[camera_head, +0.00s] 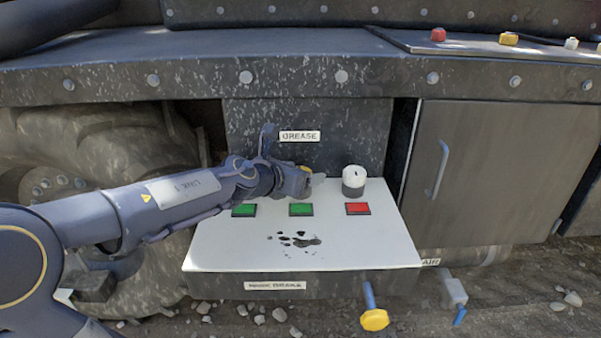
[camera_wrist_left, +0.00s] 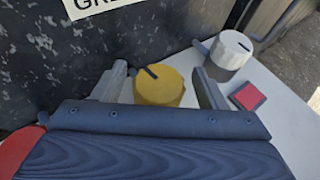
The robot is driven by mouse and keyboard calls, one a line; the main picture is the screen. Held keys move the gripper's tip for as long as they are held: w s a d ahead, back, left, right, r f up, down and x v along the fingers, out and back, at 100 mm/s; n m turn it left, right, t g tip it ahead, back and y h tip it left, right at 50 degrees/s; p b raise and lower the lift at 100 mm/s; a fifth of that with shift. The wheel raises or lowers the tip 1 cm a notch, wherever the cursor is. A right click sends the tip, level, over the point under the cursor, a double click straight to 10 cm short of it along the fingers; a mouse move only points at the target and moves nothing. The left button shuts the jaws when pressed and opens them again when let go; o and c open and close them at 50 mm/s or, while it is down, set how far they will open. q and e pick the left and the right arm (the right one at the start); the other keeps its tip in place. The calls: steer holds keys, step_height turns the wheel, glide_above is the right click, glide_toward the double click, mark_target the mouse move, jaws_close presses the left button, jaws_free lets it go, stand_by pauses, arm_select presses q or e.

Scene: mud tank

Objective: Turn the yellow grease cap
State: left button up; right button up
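The yellow grease cap (camera_wrist_left: 158,88) stands on the white panel in the left wrist view, with a dark line on its top slanting to the upper left. My left gripper (camera_wrist_left: 160,72) is open, one finger on each side of the cap, with small gaps showing. The cap's lower front is hidden behind the gripper body. In the head view my left gripper (camera_head: 298,181) reaches in from the left below the GREASE label, and only a bit of yellow (camera_head: 306,168) shows by its tip. My right gripper is not in view.
A white cap (camera_head: 354,180) on a dark base stands right of the yellow one. Green buttons and a red button (camera_head: 358,209) line the white panel (camera_head: 230,254). A dark wall with the GREASE label (camera_head: 299,136) rises behind. A yellow knob (camera_head: 374,320) hangs below.

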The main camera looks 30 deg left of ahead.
arm_select(q)
steer(key=shift+s+r+p, duration=0.25)
steer(key=shift+p, duration=0.15)
steer(key=p+v, duration=0.5)
steer(key=v, duration=0.1)
steer(key=shift+s+a+r, duration=0.1)
steer(key=shift+s, duration=0.5)
